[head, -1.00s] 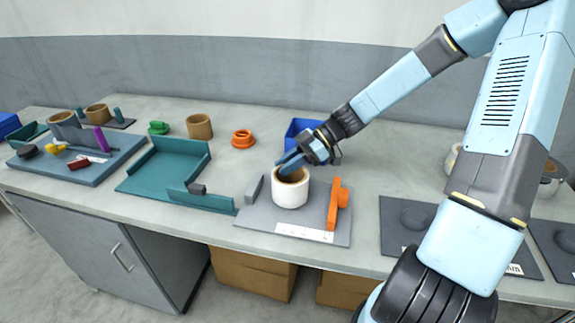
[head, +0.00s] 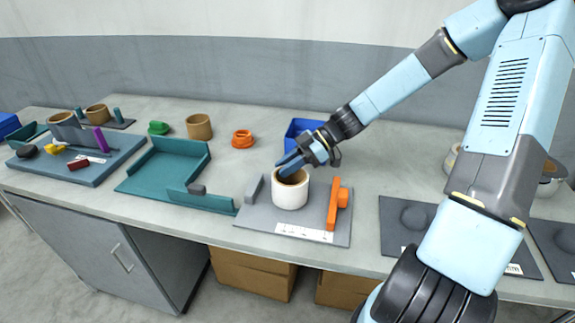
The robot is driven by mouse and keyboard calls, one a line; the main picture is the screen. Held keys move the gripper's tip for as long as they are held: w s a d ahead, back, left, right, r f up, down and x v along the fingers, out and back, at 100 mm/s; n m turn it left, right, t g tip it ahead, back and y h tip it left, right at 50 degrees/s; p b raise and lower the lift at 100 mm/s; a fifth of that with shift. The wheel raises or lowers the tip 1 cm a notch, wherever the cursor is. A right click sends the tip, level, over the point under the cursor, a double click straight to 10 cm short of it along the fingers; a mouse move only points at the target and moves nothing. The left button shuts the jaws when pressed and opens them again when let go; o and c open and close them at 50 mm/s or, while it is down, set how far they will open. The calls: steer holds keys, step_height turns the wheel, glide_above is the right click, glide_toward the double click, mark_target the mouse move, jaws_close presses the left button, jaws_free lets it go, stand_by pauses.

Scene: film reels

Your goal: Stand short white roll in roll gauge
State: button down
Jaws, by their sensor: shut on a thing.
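The short white roll (head: 290,196) stands upright on the grey plate of the roll gauge (head: 262,222). It sits between the gauge's grey block (head: 254,188) on the left and its orange jaw (head: 334,204) on the right, with a narrow gap on the right. Its brown inner core shows at the top. My gripper (head: 291,166) reaches down from the upper right and is shut on the roll at its rim. One fingertip is hidden inside or behind the roll, so the exact contact is not clear.
A blue bin (head: 302,130) stands close behind my gripper. A teal tray (head: 165,170) lies to the left. An orange ring (head: 242,139), a brown roll (head: 199,126) and a green piece (head: 158,128) stand behind it. A dark plate (head: 405,218) lies right of the gauge.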

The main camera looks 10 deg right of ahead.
steer(key=c, duration=1.3)
jaws_free()
steer(key=shift+d, duration=0.1)
steer(key=shift+v, duration=5.45)
steer(key=shift+s, duration=0.1)
